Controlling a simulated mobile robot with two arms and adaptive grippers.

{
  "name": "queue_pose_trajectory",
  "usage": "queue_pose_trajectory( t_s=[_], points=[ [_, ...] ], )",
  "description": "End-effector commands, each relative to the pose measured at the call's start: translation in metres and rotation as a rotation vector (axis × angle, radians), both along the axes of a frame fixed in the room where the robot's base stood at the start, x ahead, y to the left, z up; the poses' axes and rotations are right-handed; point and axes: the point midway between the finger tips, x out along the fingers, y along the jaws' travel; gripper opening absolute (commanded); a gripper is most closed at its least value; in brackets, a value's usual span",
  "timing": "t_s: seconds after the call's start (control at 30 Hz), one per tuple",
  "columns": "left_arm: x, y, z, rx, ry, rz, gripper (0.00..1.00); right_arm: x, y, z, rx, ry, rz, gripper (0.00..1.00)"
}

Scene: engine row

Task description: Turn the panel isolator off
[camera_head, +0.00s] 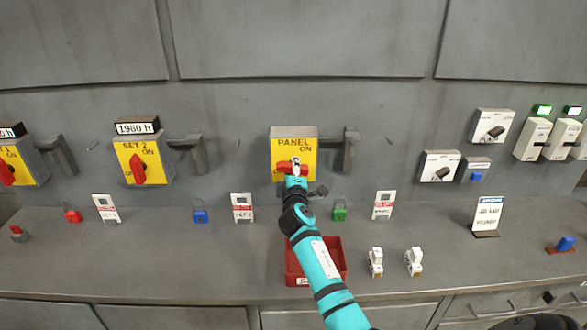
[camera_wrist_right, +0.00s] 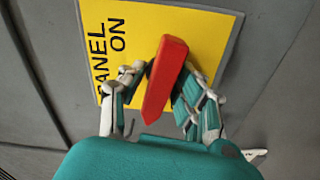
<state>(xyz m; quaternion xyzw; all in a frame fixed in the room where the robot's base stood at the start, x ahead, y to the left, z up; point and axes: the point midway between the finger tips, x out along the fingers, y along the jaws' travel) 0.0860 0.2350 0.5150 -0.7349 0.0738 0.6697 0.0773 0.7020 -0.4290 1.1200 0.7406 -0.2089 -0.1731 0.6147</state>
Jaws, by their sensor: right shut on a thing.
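The panel isolator is a yellow plate (camera_head: 303,145) marked PANEL and ON, on the grey wall near the middle of the head view. Its red handle (camera_head: 283,168) lies roughly level across the plate; it also shows large in the right wrist view (camera_wrist_right: 165,80). My right gripper (camera_head: 295,165) is at the handle, its fingers on either side and shut on it, also in the right wrist view (camera_wrist_right: 163,72). The gripper hides part of the handle and the plate's lower part in the head view. My left gripper is not in view.
A bracket arm (camera_head: 350,150) juts out just right of the isolator. The SET 2 isolator (camera_head: 137,163) is to the left. A red tray (camera_head: 295,265) lies below my right arm. Padlocks, tags and two white breakers (camera_head: 376,261) stand on the counter.

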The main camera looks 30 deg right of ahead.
Motion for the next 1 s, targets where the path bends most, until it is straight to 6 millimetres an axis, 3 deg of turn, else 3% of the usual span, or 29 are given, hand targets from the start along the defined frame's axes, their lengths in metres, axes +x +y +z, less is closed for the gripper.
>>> queue_pose_trajectory(
  t_s=[0.4, 0.93, 0.97, 1.0],
  points=[
    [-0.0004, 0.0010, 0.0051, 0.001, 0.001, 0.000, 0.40, -0.0002, -0.0020, 0.0014, -0.156, 0.094, -0.003, 0.00],
    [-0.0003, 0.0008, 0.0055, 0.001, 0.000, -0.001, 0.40, -0.0002, -0.0024, 0.0019, -0.175, 0.103, -0.004, 0.00],
    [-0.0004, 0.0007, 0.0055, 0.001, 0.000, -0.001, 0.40, -0.0002, -0.0024, 0.0020, -0.175, 0.103, -0.004, 0.34],
    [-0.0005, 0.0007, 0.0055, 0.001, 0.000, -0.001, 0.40, -0.0001, -0.0023, 0.0021, -0.175, 0.103, -0.004, 0.39]
  ],
)
